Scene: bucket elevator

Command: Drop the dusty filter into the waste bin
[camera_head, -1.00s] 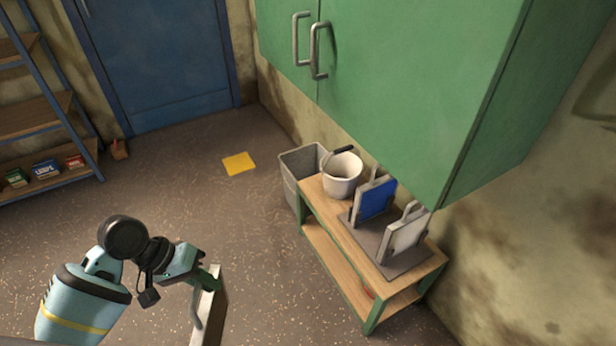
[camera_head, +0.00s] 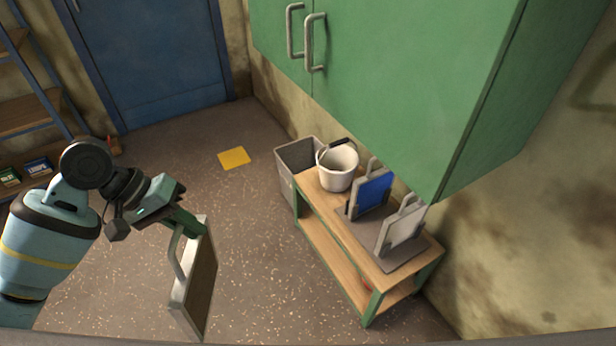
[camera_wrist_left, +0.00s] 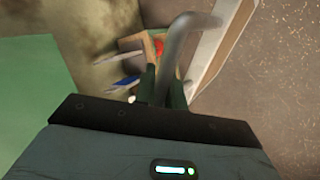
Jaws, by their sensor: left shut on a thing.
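My left gripper (camera_head: 186,224) is shut on the handle of the dusty filter (camera_head: 204,283), a flat panel with a light frame and a brown face. It hangs below the gripper, above the floor, at the lower left of the head view. In the left wrist view the filter (camera_wrist_left: 222,45) and its grey handle show in front of the gripper (camera_wrist_left: 162,88). The grey waste bin (camera_head: 287,168) stands on the floor at the far end of the bench, to the right of and beyond the filter. Its inside is mostly hidden. My right gripper is out of view.
A wooden bench (camera_head: 318,240) with green legs carries a white bucket (camera_head: 337,170), a blue panel (camera_head: 374,192) and a white-grey panel (camera_head: 402,230) on a dark mat. A green cabinet (camera_head: 400,80) overhangs it. A yellow square (camera_head: 234,158) lies on open floor.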

